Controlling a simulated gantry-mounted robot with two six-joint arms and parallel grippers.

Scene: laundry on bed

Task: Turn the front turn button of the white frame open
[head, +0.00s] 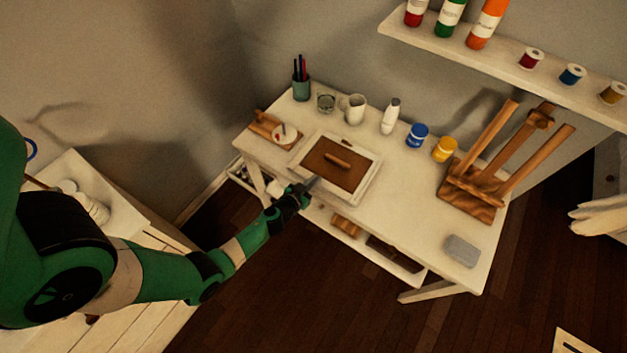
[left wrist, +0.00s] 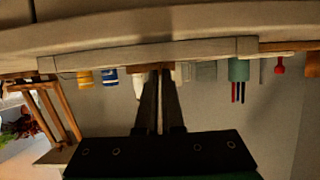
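The white frame (head: 369,183) lies flat on the white table, with a brown backing panel (head: 325,173) inside it. A small brown wooden bar (head: 338,160) sits on the middle of the panel. My left gripper (head: 309,184) is at the frame's near left edge, its fingers reaching over the border. I cannot make out the front turn button; the gripper may hide it. In the left wrist view, the two dark fingers (left wrist: 160,78) lie close together with a thin gap, close to a pale edge (left wrist: 205,49). Whether they touch anything is unclear. My right gripper is out of view.
Behind the frame stand a pen cup (head: 301,88), a glass (head: 326,103), a white mug (head: 356,109), a white bottle (head: 390,116), and blue (head: 417,135) and yellow (head: 444,149) jars. A wooden easel (head: 470,195) stands right. The table's front middle is clear.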

